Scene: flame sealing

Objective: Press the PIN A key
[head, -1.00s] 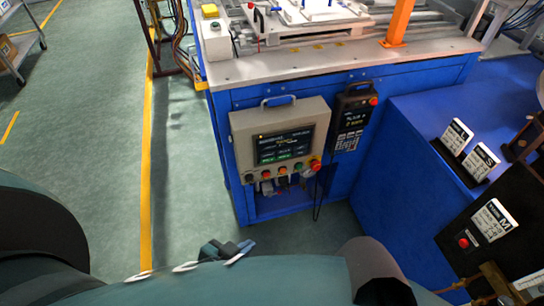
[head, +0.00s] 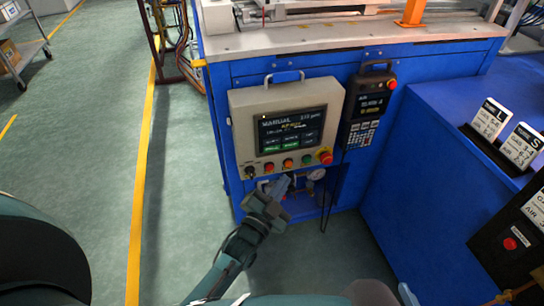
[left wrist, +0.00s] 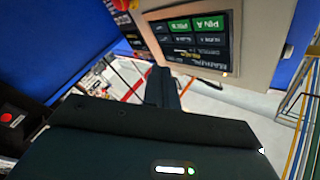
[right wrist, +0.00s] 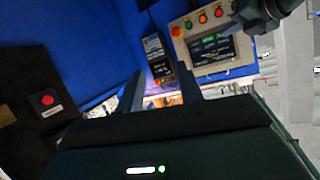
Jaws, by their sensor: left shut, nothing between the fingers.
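The control panel box (head: 243,120) is beige with a dark touchscreen (head: 291,130). The screen shows green keys along its bottom; the PIN A key (head: 271,149) is the left green one. In the left wrist view the screen is upside down and the PIN A key (left wrist: 210,24) is readable. My left gripper (head: 282,183) is shut and empty, below the panel's button row, apart from the screen. Its closed fingers also show in the left wrist view (left wrist: 161,78). My right gripper (right wrist: 160,76) is open and empty, facing the blue cabinet, apart from the panel.
A row of coloured buttons (head: 288,162) and a red emergency stop (head: 326,157) run under the screen. A handheld pendant (head: 369,105) hangs right of the panel. Cards (head: 490,119) stand on the right bench.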

